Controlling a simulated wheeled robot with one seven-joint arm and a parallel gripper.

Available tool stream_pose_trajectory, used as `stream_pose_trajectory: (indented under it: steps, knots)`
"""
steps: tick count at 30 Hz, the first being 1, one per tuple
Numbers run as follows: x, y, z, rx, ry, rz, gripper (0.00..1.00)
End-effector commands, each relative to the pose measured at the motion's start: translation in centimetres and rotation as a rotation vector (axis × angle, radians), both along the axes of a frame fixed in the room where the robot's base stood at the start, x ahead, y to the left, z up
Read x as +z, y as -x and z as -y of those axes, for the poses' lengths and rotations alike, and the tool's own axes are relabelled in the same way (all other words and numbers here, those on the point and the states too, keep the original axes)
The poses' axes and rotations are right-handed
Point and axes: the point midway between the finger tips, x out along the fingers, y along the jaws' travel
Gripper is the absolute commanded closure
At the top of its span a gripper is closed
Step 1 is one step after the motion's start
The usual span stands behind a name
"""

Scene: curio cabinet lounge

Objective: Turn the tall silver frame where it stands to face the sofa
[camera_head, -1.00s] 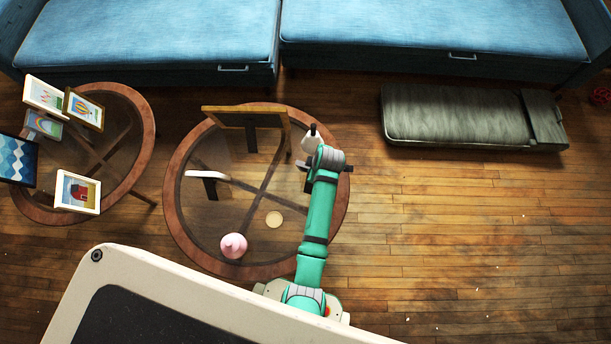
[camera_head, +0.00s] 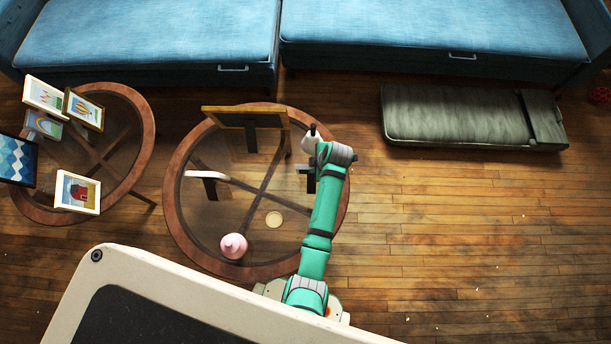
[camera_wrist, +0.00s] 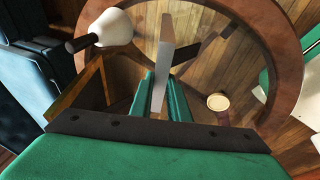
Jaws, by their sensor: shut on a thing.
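The tall silver frame (camera_wrist: 166,45) shows nearly edge-on in the wrist view as a thin pale slab, with its dark stand (camera_wrist: 186,48) behind it to the right. My gripper (camera_wrist: 165,88) has its green fingers on both sides of the frame and is shut on it. In the head view my gripper (camera_head: 308,170) is over the right part of the round glass table (camera_head: 173,206), and my arm hides most of the frame. The frame's picture side cannot be made out. The blue sofa (camera_head: 150,35) runs along the top.
A wooden frame (camera_head: 245,110) stands close by, sofa-side. A white object with a dark tip (camera_wrist: 112,27) is near my gripper. A pale frame (camera_head: 207,175), a pink pot (camera_head: 234,246) and a yellowish disc (camera_head: 274,219) share the table. A grey bench (camera_head: 450,115) is right.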

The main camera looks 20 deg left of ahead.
Motion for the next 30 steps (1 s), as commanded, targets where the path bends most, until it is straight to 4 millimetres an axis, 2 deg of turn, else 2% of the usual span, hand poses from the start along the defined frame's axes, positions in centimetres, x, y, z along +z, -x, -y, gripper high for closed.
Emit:
stream_pose_trajectory:
  steps: [23, 24, 25, 26, 30]
  knots:
    - [-0.83, -0.02, -0.02, -0.001, -0.001, 0.001, 1.0]
    - [-0.8, -0.03, -0.02, -0.001, -0.001, 0.001, 0.75]
    - [-0.8, -0.04, -0.02, -0.001, -0.001, 0.001, 0.68]
    - [-0.8, -0.02, -0.02, -0.001, -0.001, 0.001, 0.63]
    - [-0.82, -0.01, -0.01, -0.001, 0.0, 0.0, 0.63]
